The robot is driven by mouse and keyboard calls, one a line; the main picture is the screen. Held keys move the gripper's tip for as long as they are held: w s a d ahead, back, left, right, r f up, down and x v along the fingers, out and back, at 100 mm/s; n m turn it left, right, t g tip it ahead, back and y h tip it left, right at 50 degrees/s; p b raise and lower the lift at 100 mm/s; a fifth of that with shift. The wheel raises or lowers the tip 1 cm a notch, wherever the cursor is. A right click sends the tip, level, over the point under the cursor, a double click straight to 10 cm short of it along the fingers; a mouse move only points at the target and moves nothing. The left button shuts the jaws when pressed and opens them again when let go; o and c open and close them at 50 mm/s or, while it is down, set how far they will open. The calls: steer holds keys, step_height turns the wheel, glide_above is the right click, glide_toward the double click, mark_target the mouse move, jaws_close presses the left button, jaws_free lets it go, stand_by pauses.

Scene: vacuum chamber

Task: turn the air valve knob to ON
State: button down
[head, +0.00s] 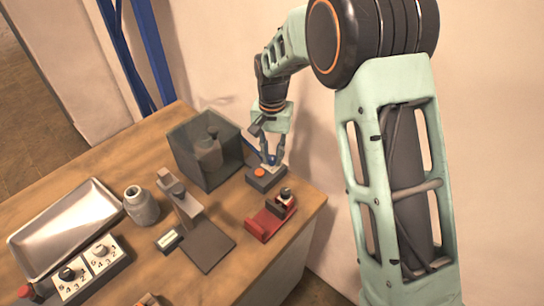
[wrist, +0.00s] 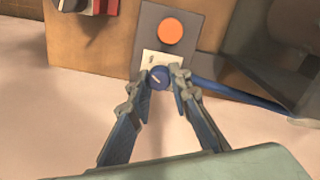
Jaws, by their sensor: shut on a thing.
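The air valve knob (wrist: 158,78) is a small round blue knob with a pale pointer line. It sits on a white label plate (wrist: 150,58) on a dark grey box, beside an orange button (wrist: 170,31). In the wrist view my gripper (wrist: 160,80) has its two fingertips on either side of the knob, shut on it. The pointer line slants; the label's lettering is too small to read. In the head view my gripper (head: 272,158) reaches down onto the dark box (head: 265,182) at the table's back right, and its fingers partly hide the knob.
A transparent dark chamber (head: 190,160) with a grey vessel inside stands left of the valve box. A blue hose (wrist: 240,93) runs from the box towards it. A red device (head: 265,222) stands in front. A metal tray (head: 65,228) and dial box (head: 88,268) lie farther left.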

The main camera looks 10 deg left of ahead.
mark_target(272, 157)
steer(key=shift+m, duration=1.2)
steer(key=c, duration=2)
jaws_free()
steer(key=shift+c, duration=0.2)
step_height(272, 157, up, 12)
steer(key=shift+r, duration=0.15)
